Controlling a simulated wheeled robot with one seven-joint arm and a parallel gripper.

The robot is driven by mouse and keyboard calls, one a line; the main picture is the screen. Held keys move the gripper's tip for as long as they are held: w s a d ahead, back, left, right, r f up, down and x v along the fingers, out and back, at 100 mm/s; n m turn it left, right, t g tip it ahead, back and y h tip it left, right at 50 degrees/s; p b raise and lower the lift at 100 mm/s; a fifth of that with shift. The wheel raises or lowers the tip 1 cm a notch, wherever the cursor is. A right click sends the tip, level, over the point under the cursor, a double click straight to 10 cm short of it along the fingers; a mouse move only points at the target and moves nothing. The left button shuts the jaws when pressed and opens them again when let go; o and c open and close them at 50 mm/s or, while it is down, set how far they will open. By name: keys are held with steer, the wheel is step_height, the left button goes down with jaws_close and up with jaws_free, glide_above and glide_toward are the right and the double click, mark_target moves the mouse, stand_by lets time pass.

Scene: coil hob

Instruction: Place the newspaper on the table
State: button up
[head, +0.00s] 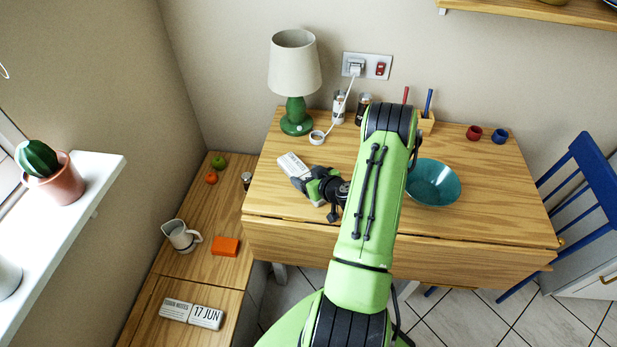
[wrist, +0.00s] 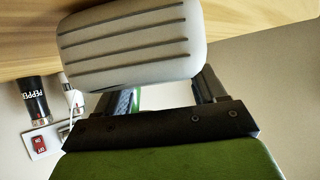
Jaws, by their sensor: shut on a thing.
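The newspaper is a thick pale folded block with dark lines (wrist: 132,45), and its near face fills the upper part of the wrist view. In the head view one end of the newspaper (head: 291,164) sticks out past my gripper (head: 307,183). My gripper is shut on the newspaper, over the left part of the wooden table (head: 272,194). The newspaper is close to the tabletop; I cannot tell if it touches. My gripper hides the newspaper's middle in the head view.
A green lamp (head: 297,110), a tape roll (head: 317,137) and shakers (head: 338,106) stand behind the newspaper. A teal bowl (head: 433,183) is right of my arm. A lower bench (head: 205,270) is on the left. The table's front left is clear.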

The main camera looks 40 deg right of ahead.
steer(key=shift+r, duration=0.1)
steer(key=o, duration=1.1)
